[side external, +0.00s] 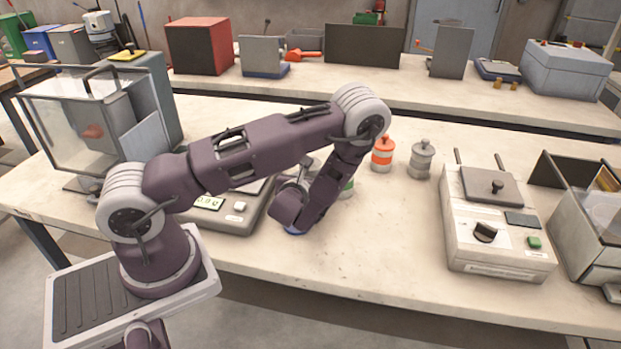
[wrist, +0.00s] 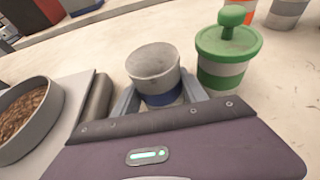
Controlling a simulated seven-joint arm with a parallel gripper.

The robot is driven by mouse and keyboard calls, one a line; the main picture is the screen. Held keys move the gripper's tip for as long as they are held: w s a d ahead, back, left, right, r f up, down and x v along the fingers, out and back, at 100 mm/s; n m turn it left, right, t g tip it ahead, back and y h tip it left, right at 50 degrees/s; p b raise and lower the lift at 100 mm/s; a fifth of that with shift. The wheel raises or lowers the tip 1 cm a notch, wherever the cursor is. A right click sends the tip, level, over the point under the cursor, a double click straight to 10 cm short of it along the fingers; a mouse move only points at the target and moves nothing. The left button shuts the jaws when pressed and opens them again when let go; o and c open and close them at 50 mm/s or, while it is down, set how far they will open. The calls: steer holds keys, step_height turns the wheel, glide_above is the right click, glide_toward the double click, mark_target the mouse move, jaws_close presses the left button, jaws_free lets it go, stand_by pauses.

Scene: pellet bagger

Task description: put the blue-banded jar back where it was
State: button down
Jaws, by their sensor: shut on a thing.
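The blue-banded jar (wrist: 154,72) is a grey cylinder with a dark blue band low on its side and a grey round top with no knob showing. My gripper (wrist: 160,90) is shut on it, one finger on each side, in the wrist view. In the side external view my arm hides most of the jar; a bit of blue shows below the wrist. I cannot tell whether the jar touches the table. A green-lidded jar (wrist: 223,58) stands close to the right of my gripper in the wrist view.
An orange jar (side external: 383,154) and a grey jar (side external: 421,160) stand farther back. A scale (side external: 232,218) is left of my gripper; a pan of brown pellets (wrist: 28,112) is there in the wrist view. A boxy device (side external: 495,225) stands right. The table between is clear.

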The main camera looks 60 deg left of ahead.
steer(key=shift+f, duration=0.1)
steer(key=c, duration=0.9)
jaws_free()
